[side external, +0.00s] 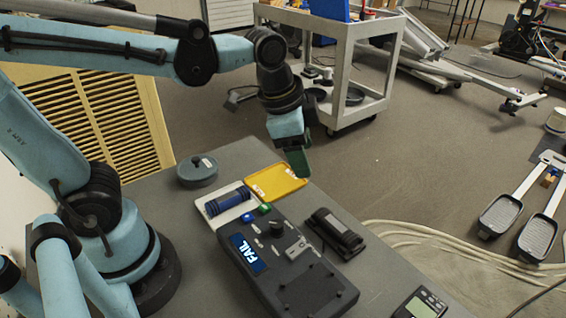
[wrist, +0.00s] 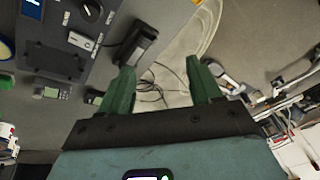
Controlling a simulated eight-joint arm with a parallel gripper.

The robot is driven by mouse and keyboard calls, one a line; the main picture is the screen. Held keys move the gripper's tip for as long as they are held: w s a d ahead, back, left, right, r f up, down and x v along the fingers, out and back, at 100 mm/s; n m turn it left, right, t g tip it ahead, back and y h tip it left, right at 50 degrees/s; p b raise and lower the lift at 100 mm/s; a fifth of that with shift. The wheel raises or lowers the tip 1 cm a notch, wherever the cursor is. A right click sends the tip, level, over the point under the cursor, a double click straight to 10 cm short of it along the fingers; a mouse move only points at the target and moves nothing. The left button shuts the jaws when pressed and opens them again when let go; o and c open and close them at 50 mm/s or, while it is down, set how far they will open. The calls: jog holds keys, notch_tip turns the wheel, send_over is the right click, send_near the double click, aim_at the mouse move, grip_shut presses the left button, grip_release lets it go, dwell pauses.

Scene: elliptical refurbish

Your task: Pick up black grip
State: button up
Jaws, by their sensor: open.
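A black grip-like object (side external: 335,233) lies on the grey table, just right of the dark console. It also shows in the wrist view (wrist: 136,44), up and left of my fingers. My gripper (side external: 297,160) has green fingers and hangs above the table's far edge, beyond the yellow tray and clear of the black object. In the wrist view, the two fingers of my gripper (wrist: 162,82) are spread apart with nothing between them.
The console (side external: 285,265) shows "FAIL" on its screen. A white tray with a dark blue cylinder (side external: 227,202), a yellow tray (side external: 276,181) and a round grey container (side external: 197,171) stand nearby. A handheld meter (side external: 421,304) lies at the front right. A cart (side external: 345,60) stands behind on the floor.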

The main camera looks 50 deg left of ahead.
aim_at(336, 224)
jog(key=w+d+f+m+g, duration=0.2)
jog(key=w+d+m+g, duration=0.15)
jog(key=d+m, duration=0.5)
jog(key=shift+m+y, duration=0.3)
jog(key=shift+m, duration=0.15)
jog(key=shift+s+a+f, duration=0.1)
jog(key=shift+a+f, duration=0.1)
jog(key=shift+f, duration=2.75)
jog(key=shift+a+f, duration=0.2)
jog(key=shift+f, duration=2.75)
jog(key=shift+c, duration=0.5)
grip_shut()
